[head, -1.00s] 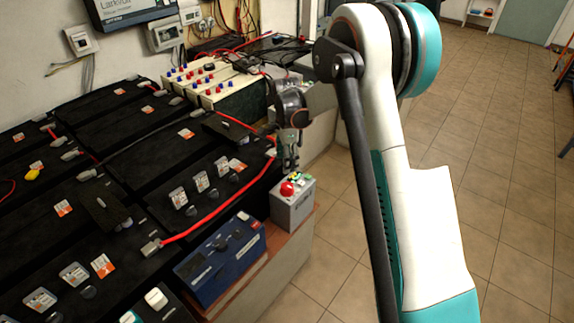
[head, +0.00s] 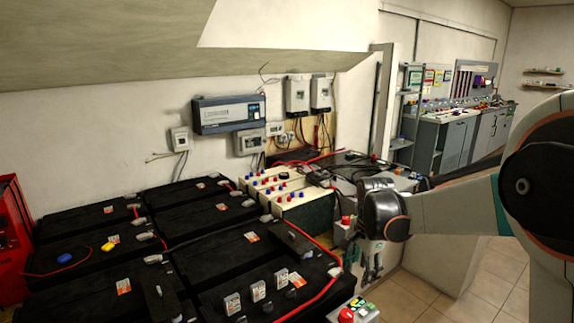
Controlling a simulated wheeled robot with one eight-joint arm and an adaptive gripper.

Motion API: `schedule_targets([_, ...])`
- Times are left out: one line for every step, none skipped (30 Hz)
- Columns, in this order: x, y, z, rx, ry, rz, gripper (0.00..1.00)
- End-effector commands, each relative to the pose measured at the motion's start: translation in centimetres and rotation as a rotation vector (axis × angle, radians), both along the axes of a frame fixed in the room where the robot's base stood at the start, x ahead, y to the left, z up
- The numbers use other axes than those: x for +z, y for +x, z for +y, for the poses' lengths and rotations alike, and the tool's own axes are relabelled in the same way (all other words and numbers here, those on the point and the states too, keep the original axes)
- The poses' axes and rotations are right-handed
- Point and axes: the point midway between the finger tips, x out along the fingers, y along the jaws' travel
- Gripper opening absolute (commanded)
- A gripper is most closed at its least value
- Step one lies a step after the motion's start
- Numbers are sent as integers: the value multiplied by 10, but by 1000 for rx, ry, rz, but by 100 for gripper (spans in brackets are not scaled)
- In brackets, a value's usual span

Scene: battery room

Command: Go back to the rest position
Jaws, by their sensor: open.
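My gripper (head: 370,268) hangs at the end of my arm, right of the black batteries, fingers pointing down. It is open and I see nothing between its fingers. Below it, at the bottom edge, stands a grey box with a red push button (head: 346,315) and small green and yellow buttons; the lower part of the box is cut off by the frame. The gripper looks above and apart from this box. My arm reaches in from the right side of the view.
Large black batteries (head: 205,232) with red cables fill the left and middle. Cream boxes with terminals (head: 290,190) stand behind them. Wall units (head: 228,113) hang at the back. A red cabinet (head: 14,240) is far left. Tiled floor (head: 490,285) is free at right.

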Motion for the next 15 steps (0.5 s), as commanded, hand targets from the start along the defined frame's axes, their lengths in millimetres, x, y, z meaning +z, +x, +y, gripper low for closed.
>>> schedule_targets([13, -13, 0, 42, -6, -17, 59])
schedule_targets([20, -19, 0, 70, -10, -31, 59])
schedule_targets([28, -28, 0, 108, -17, -46, 59])
schedule_targets([35, -35, 0, 136, -22, -58, 59])
schedule_targets([40, -41, 0, 164, -29, -70, 59])
schedule_targets([48, -51, 0, 202, -36, -85, 59])
schedule_targets([53, -57, 0, 229, -43, -98, 59])
schedule_targets([58, -65, 0, 257, -49, -109, 59])
schedule_targets([65, -74, 0, 294, -59, -126, 59])
schedule_targets([69, -81, 0, 321, -66, -136, 59])
schedule_targets([73, -89, 0, 348, -74, -148, 59])
schedule_targets([78, -98, 0, 386, -86, -164, 59])
schedule_targets([82, -106, 1, 413, -93, -174, 59])
schedule_targets([85, -113, 1, 440, -103, -186, 59])
schedule_targets([89, -123, 1, 477, -116, -201, 59])
